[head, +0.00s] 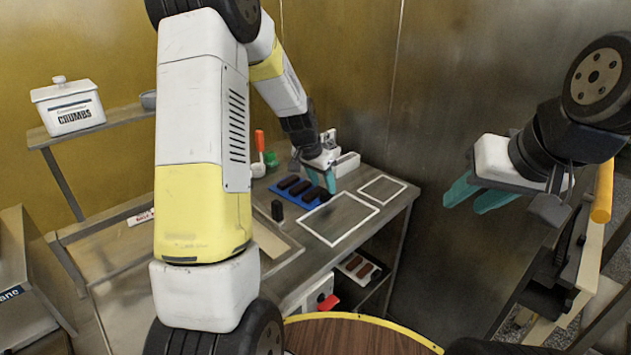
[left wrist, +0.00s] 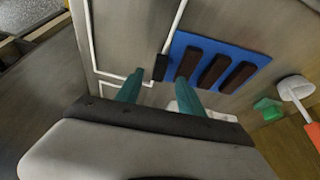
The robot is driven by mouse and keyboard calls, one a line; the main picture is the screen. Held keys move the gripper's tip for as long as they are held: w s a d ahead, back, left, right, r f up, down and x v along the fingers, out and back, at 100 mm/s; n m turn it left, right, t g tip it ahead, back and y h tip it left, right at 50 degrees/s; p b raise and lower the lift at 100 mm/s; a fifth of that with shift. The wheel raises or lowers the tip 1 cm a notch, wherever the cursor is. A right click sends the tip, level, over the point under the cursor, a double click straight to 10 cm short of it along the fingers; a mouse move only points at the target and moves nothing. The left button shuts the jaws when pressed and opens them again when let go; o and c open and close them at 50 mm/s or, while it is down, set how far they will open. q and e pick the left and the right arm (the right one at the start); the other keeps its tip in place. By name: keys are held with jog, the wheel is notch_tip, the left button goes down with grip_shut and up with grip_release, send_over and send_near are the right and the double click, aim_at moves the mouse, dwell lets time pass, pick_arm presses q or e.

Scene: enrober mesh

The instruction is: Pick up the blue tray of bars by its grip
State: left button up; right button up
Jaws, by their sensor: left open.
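The blue tray (head: 284,196) lies on the worktop, carrying three dark brown bars. In the left wrist view the blue tray (left wrist: 257,57) is ahead of the fingers and to the right. A small dark block (left wrist: 162,67) at its left edge looks like the grip. My left gripper (head: 322,180) is open and empty, over the tray's right end. In the left wrist view its two teal fingers (left wrist: 160,90) stand apart, with the dark block just beyond the gap between them. My right gripper (head: 466,203) is open and empty, off to the right, away from the table.
White outlines (head: 340,218) mark the worktop right of the tray. A small dark upright block (head: 277,210) stands in front of the tray. A green item (head: 271,159) and an orange-handled tool (head: 260,141) are behind it. A crumbs bin (head: 70,108) stands left.

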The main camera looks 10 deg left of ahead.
aim_at(327, 191)
pick_arm(q)
jog(key=x, duration=0.3)
jog(key=shift+d+f, duration=0.15)
jog(key=shift+f, duration=0.05)
jog(key=shift+c, duration=0.3)
grip_shut()
jog(key=shift+r, duration=0.1)
